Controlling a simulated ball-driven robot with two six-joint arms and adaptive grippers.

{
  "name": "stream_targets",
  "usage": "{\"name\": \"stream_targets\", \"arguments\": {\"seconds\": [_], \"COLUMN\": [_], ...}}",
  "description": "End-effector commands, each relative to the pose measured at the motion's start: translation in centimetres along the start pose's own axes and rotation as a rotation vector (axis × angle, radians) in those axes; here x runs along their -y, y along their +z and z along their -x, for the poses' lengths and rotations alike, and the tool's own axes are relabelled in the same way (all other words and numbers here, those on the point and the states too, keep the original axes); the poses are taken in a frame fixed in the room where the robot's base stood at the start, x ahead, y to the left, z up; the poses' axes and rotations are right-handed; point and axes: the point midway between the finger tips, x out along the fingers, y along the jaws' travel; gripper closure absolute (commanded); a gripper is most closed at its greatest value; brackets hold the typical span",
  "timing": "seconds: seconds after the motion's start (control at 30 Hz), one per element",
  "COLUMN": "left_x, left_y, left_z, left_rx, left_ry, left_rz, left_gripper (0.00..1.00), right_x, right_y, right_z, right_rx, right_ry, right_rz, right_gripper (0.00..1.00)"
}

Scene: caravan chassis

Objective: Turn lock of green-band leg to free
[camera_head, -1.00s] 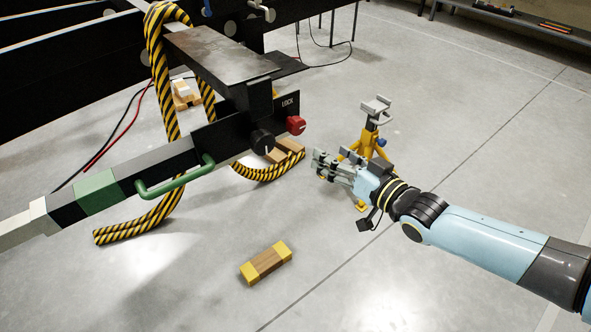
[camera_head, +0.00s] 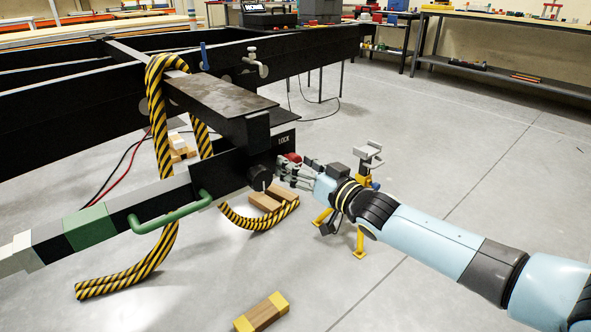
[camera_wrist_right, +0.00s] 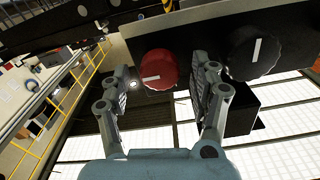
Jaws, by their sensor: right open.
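The leg's green band (camera_head: 87,228) is at the left of the head view, with a green handle (camera_head: 170,213) beside it. At the black housing marked LOCK, the red knob (camera_head: 293,158) is partly hidden by my right gripper (camera_head: 284,172). In the right wrist view the red knob (camera_wrist_right: 158,68) carries a white line, nearly horizontal. My right gripper (camera_wrist_right: 162,72) is open, its fingers on either side of the knob; I cannot tell whether they touch it. A black knob (camera_wrist_right: 256,52) with a near-vertical white line is to the right. My left gripper is not in view.
A yellow stand (camera_head: 362,190) with a grey top is behind my right wrist. A yellow-ended block (camera_head: 262,314) lies on the floor. The floor at right is clear.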

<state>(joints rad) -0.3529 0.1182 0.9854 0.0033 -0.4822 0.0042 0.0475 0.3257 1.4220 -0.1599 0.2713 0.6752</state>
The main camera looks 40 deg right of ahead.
Motion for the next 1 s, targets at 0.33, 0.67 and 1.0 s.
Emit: {"name": "stream_targets", "arguments": {"seconds": [0.33, 0.67, 1.0], "left_x": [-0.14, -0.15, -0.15], "left_y": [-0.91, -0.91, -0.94], "left_z": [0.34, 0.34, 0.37], "left_rx": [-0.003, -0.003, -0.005], "left_ry": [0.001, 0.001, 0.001], "left_rz": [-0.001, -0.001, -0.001], "left_gripper": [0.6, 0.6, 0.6], "right_x": [0.0, 0.0, 0.0], "right_y": [-0.06, -0.04, -0.05], "right_z": [-1.11, -1.09, -1.08], "right_rx": [0.0, 0.0, 0.0], "right_ry": [0.0, 0.0, 0.0], "right_rz": [0.0, 0.0, 0.008], "right_gripper": [0.37, 0.71, 0.93]}}
